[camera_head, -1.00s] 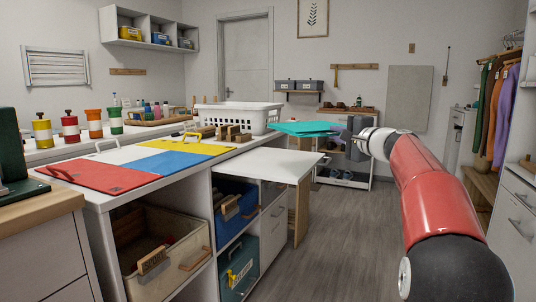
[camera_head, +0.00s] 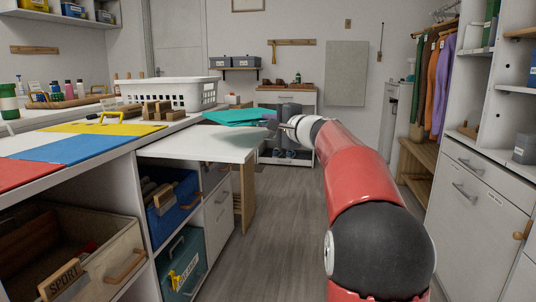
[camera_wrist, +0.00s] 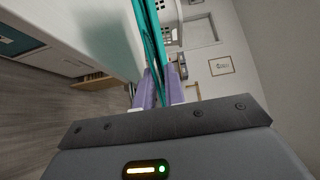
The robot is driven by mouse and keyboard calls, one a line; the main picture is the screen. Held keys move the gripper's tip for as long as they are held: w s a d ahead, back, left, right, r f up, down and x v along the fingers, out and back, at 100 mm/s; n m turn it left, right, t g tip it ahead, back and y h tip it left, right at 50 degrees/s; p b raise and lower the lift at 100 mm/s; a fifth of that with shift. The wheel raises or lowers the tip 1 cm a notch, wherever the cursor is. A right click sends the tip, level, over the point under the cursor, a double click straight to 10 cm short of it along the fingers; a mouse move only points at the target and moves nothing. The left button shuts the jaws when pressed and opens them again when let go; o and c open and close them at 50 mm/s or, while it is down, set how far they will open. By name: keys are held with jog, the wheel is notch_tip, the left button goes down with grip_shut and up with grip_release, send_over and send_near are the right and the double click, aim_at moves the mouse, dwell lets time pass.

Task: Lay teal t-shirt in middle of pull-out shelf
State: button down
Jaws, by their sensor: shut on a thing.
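The teal t-shirt (camera_head: 238,117) is folded flat and held out level above the far part of the white pull-out shelf (camera_head: 195,143). My gripper (camera_head: 277,127) is shut on its right edge, at the end of my red arm. In the wrist view, the teal cloth (camera_wrist: 148,35) runs up from between the two purple-grey fingers (camera_wrist: 158,88). The shelf's bare white top lies below the shirt and looks empty. I cannot tell the exact height of the shirt above it.
A white laundry basket (camera_head: 167,93) and wooden blocks (camera_head: 165,112) stand on the counter behind the shelf. Coloured boards (camera_head: 80,147) lie on the counter at left. Bins (camera_head: 172,207) fill the cubbies below. Open floor (camera_head: 280,215) lies right of the shelf.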

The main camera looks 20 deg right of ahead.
notch_tip(320, 180, down, 6)
jog(key=b, duration=0.1)
jog(key=shift+f+b, duration=0.25)
jog(key=shift+b, duration=0.1)
jog(key=shift+f, duration=0.15)
jog(key=c, duration=1.5)
grip_release()
jog(key=b+v, duration=0.1)
jog(key=v, duration=1.1)
